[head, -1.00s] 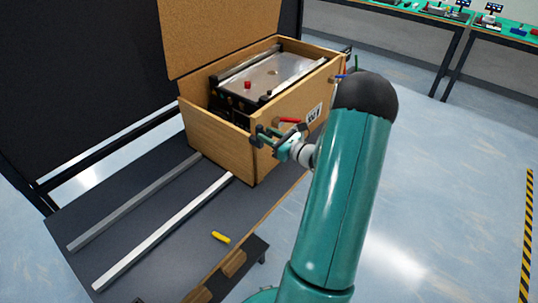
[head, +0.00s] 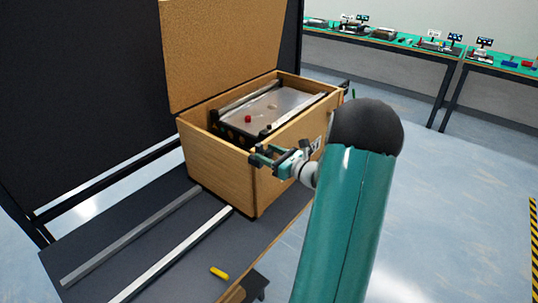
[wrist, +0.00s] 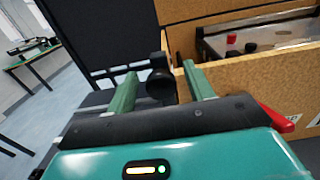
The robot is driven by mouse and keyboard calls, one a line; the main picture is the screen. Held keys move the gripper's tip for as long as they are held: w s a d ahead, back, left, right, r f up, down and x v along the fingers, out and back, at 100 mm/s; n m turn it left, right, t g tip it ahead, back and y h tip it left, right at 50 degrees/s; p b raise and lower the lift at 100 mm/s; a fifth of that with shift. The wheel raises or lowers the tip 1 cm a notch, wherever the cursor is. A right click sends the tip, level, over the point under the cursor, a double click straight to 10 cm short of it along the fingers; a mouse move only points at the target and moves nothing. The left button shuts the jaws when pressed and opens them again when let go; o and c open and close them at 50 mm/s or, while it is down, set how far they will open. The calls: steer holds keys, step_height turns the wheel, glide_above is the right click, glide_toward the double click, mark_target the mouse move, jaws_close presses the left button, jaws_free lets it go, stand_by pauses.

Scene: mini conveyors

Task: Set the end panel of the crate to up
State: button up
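The wooden crate (head: 285,150) stands on a dark bench with its tall back lid raised. Its near end panel (head: 215,165) looks upright, closing the end facing the rails. My gripper (head: 257,158) is at the crate's near corner, close to the top edge of the end panel. In the wrist view my gripper (wrist: 162,92) has its two green fingers apart, with a dark round knob (wrist: 160,85) seen between them. I cannot tell whether it touches the fingers. A red handle (wrist: 277,119) shows at the right, beside the crate's wall.
A machine with a grey top and a red button (head: 248,119) sits inside the crate. Two metal rails (head: 172,255) lie on the bench before the end panel. A yellow piece (head: 219,273) lies near the bench edge.

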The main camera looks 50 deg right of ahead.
steer(key=shift+s, duration=0.1)
steer(key=shift+s+d+f, duration=0.1)
steer(key=shift+s+d, duration=0.05)
steer(key=shift+s, duration=0.1)
steer(key=s, duration=1.3)
steer(key=shift+d, duration=0.45)
